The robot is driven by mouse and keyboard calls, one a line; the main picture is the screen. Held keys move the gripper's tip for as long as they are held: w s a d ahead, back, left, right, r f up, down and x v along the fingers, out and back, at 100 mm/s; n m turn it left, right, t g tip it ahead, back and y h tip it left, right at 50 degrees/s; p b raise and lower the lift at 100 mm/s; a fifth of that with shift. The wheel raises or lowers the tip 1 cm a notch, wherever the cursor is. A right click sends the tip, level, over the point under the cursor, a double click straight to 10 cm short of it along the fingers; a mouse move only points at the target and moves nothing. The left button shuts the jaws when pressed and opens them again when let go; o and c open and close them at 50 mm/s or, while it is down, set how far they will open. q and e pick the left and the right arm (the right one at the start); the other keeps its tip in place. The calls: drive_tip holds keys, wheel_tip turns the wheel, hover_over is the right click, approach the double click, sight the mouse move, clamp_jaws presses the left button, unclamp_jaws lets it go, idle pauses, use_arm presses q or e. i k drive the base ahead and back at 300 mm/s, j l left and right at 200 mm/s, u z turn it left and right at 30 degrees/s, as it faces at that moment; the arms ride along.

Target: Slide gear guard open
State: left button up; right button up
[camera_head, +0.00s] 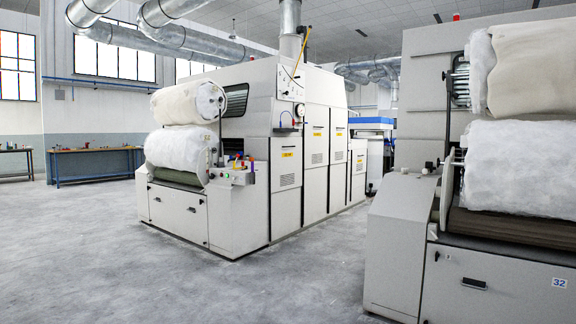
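Two large off-white carding machines are in view. The near machine (398,245) fills the right side, with two white fibre rolls at its feed end, an upper roll (530,65) and a lower roll (520,168). A lower panel (500,283) with a dark handle and a "32" label is shut. The far machine (238,215) stands left of centre with several yellow-labelled side doors, such as this door (286,165), all looking closed. I cannot tell which panel is the gear guard. Neither of my grippers shows in the view.
Open grey concrete floor (110,265) lies at the left and front. A floor aisle (335,240) runs between the machines. A workbench (95,162) stands against the left wall. Silver ducts (150,35) hang overhead.

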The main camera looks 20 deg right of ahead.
sight(286, 152)
drive_tip(key=i+z, duration=0.3)
drive_tip(key=i, duration=1)
drive_tip(key=i+l+z, duration=0.1)
drive_tip(key=i+l, duration=0.15)
drive_tip(key=i, duration=1.4)
drive_tip(key=i+l+z, duration=0.15)
drive_tip(key=i, duration=1.45)
drive_tip(key=i+z, duration=0.15)
drive_tip(key=i, duration=0.3)
drive_tip(key=i+z, duration=0.15)
drive_tip(key=i, duration=0.3)
drive_tip(key=i+j+z, duration=0.15)
drive_tip(key=i, duration=0.3)
drive_tip(key=i+j+z, duration=0.15)
drive_tip(key=i, duration=0.3)
drive_tip(key=i+j+z, duration=0.15)
drive_tip(key=i, duration=0.3)
drive_tip(key=i+z, duration=0.15)
drive_tip(key=i, duration=0.8)
